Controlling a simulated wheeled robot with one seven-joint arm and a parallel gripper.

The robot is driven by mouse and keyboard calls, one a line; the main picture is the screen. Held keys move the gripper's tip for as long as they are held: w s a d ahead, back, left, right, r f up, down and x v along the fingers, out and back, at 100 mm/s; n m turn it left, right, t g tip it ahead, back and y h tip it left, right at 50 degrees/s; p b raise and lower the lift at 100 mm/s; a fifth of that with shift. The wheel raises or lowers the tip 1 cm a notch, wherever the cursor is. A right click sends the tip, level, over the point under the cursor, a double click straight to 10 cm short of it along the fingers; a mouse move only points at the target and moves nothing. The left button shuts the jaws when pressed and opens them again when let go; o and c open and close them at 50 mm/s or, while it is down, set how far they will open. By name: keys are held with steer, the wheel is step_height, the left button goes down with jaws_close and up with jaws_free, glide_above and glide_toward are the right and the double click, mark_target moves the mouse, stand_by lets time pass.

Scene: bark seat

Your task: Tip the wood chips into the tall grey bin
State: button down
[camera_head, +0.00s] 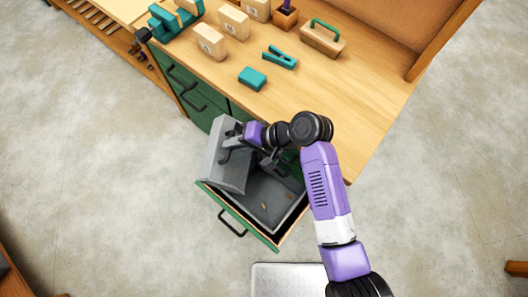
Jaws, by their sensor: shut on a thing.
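My gripper (262,158) is shut on a light grey container (222,168), at the dark handle on its side. The container is tilted over the left part of an open green-fronted drawer. A dark grey bin (272,212) fills the drawer. A few small tan wood chips (264,206) show inside the bin. The inside of the held container is hidden, so I cannot tell whether chips are in it. My gripper and arm hide part of the bin's far end.
The wooden bench top (330,105) above the drawer holds a teal block (252,78), a teal clamp (281,58), several pale wooden blocks (210,42) and a green-handled wooden tool (323,38). The grey floor (110,200) is clear on the left.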

step_height(320, 180, up, 4)
steer(key=g+h+p, duration=0.1)
steer(key=h+p, duration=0.4)
steer(key=h, duration=0.3)
steer(key=shift+h, duration=0.3)
stand_by(0.4)
